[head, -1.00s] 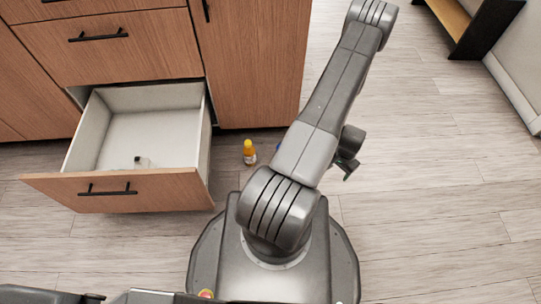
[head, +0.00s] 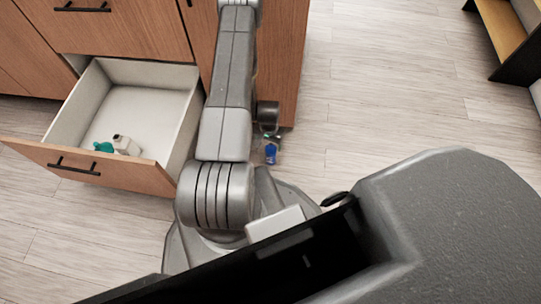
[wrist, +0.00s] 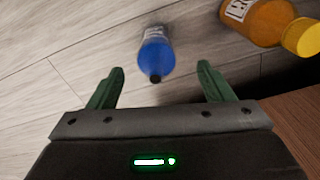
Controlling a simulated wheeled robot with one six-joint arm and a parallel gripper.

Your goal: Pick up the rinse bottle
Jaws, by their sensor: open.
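A blue bottle (head: 271,153) with a dark cap, apparently the rinse bottle, is on the floor just right of my arm in the head view. In the wrist view the blue bottle (wrist: 157,52) shows between the two green fingers, its cap toward the palm. My gripper (wrist: 160,70) is open, with a clear gap between each finger and the bottle. It is mostly hidden behind my arm in the head view. An orange bottle (wrist: 262,22) with a yellow cap is to the right, outside the fingers.
An open drawer (head: 88,163) at left holds a white item (head: 126,145) and a teal item (head: 103,147). The wooden cabinet front (wrist: 292,118) is close to the gripper's lower right. Open floor (head: 390,100) lies to the right.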

